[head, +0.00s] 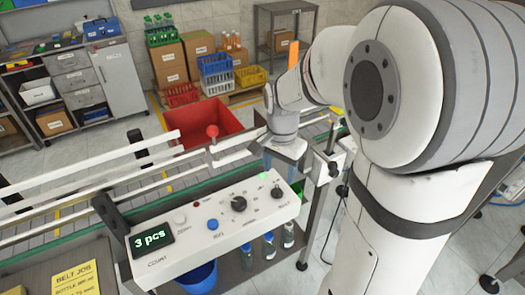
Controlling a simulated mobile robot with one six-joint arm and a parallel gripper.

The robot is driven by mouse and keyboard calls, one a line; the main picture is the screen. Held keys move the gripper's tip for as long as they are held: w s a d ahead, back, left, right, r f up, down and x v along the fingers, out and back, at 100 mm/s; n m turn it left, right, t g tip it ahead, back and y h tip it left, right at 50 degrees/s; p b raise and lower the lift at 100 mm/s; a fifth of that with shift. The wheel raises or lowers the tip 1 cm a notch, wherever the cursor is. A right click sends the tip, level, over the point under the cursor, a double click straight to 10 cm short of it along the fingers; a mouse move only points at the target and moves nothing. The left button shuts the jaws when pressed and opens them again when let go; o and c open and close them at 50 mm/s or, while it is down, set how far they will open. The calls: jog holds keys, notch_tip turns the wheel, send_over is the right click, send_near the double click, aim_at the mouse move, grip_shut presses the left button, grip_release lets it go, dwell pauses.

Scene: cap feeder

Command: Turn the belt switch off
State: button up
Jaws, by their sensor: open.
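The white control panel (180,262) stands in front of the belt in the head view. A small black knob (277,193) at its right end looks like the belt switch; its label is too small to read surely. A green lamp (263,176) beside it is lit. My gripper (283,168) points down just behind the panel's right end, above and beyond the small knob. It is open, with nothing seen between its fingers.
The conveyor (75,233) with white side rails runs behind the panel. A red bin (205,122) lies beyond. Bottles (268,245) and a blue bucket (197,279) are below the panel.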

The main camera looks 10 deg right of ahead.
aim_at(277, 190)
jog(key=shift+w+f, duration=0.2)
jog(key=shift+w, duration=0.1)
jog(key=shift+f+m, duration=0.3)
jog(key=shift+f, duration=0.1)
notch_tip(277, 190, down, 7)
jog(key=shift+r+p, duration=0.1)
jog(key=shift+p, duration=0.2)
jog(key=shift+c, duration=0.3)
jog(key=c, duration=0.9)
